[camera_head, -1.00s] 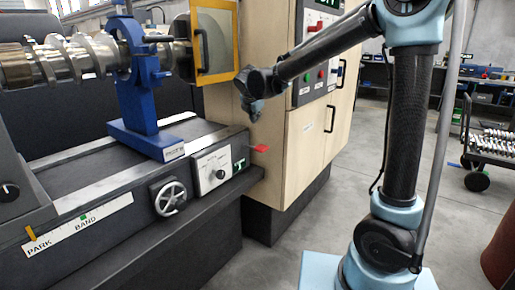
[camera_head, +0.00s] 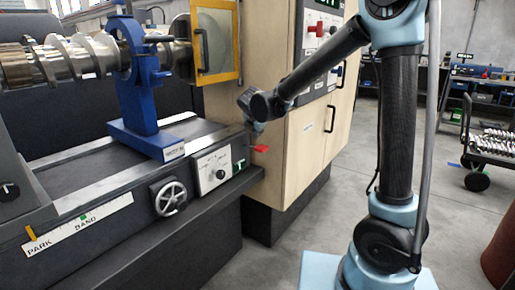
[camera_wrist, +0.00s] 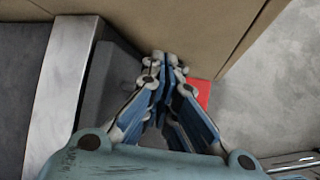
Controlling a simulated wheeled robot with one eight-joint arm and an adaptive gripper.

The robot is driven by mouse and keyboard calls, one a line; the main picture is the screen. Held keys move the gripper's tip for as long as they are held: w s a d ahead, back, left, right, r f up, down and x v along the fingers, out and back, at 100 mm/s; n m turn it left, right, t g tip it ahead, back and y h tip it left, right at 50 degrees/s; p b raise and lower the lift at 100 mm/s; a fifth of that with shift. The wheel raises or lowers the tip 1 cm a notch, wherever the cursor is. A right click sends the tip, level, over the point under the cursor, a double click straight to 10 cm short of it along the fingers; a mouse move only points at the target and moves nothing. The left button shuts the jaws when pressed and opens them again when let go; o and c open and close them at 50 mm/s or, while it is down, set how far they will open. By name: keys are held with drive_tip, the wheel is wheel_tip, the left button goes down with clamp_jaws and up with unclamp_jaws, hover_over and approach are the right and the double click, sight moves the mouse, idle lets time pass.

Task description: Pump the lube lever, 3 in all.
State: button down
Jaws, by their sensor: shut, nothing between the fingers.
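The lube lever appears to be the small red handle (camera_head: 260,149) at the right end of the machine bed, beside a dial panel (camera_head: 211,169). In the wrist view the red handle (camera_wrist: 204,93) shows just right of my fingers, partly hidden by them. My gripper (camera_head: 257,129) points down just above the handle in the head view. Its fingertips (camera_wrist: 165,63) are together and hold nothing. Whether they touch the handle I cannot tell.
A tan cabinet (camera_head: 285,160) stands close behind the handle. A handwheel (camera_head: 170,197) and a blue rest (camera_head: 140,95) holding a crankshaft are to the left. Grey floor (camera_head: 310,235) lies open at the right, with a loaded cart (camera_head: 490,150) beyond.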

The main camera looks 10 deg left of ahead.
drive_tip(key=shift+d+f, duration=0.15)
drive_tip(key=shift+f, duration=0.6)
drive_tip(key=shift+s+d+f, duration=0.15)
drive_tip(key=shift+f, duration=0.8)
drive_tip(key=shift+s+d+f, duration=0.1)
drive_tip(key=shift+f, duration=0.8)
idle(3.0)
drive_tip(key=shift+r, duration=0.15)
idle(0.3)
drive_tip(key=shift+w+a+r, duration=0.1)
drive_tip(key=shift+a+r, duration=0.05)
drive_tip(key=shift+r, duration=0.75)
drive_tip(key=shift+w+a+r, duration=0.1)
drive_tip(key=shift+a+r, duration=0.05)
drive_tip(key=shift+r, duration=0.7)
drive_tip(key=shift+a+r, duration=0.15)
drive_tip(key=shift+r, duration=1.1)
drive_tip(key=shift+a+r, duration=0.15)
drive_tip(key=shift+r, duration=1.1)
